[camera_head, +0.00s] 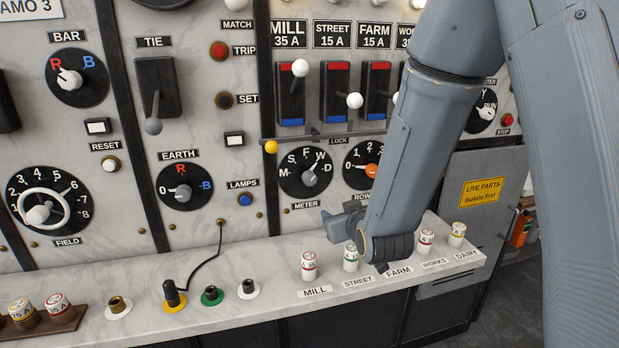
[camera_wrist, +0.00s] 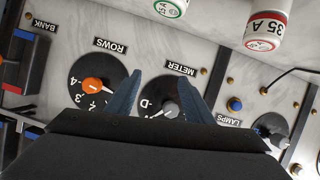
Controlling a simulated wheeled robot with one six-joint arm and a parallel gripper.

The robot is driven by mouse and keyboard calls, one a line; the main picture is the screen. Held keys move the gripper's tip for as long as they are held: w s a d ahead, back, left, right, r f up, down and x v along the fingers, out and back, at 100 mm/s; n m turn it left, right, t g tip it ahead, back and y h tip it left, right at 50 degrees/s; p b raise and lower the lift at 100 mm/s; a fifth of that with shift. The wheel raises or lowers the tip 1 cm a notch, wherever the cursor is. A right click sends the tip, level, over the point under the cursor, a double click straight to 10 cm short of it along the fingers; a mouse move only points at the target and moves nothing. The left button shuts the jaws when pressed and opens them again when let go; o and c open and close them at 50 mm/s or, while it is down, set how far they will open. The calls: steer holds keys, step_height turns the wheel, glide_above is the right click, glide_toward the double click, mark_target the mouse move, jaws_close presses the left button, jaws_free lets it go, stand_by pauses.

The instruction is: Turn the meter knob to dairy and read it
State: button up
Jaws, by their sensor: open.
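The meter dial (camera_head: 293,182), black with white letters S, F, W and D readable, is on the marble panel above the METER label. Its grey knob (camera_head: 309,178) has its pointer up and right, toward W. In the wrist view, upside down, the knob (camera_wrist: 172,111) shows between my fingers, its pointer away from D. My gripper (camera_head: 343,214) is in front of the panel, below and right of the dial in the head view. In the wrist view my gripper (camera_wrist: 176,76) is open and empty, a finger on each side of the knob. The gap to the knob is hard to judge.
The rows dial (camera_wrist: 97,86) with an orange knob is beside the meter dial. Below, a marble ledge (camera_head: 235,312) carries several white fuses, one being the mill fuse (camera_head: 309,266). A black plug (camera_head: 173,294) trails a cord. A yellow-knobbed lock bar (camera_head: 271,147) runs above the dials.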

mark_target(311, 181)
steer(key=w+a+r+n+t+y, duration=0.2)
steer(key=a+r+t, duration=0.2)
steer(key=a+r, duration=0.1)
steer(key=p+x, duration=0.1)
steer(key=x, duration=0.1)
steer(key=p+x, duration=0.1)
steer(key=x, duration=0.4)
steer(key=shift+a+f+p, duration=0.15)
steer(key=shift+a+p, duration=0.15)
steer(key=shift+p, duration=0.1)
steer(key=c, duration=1)
steer(key=shift+c, duration=0.2)
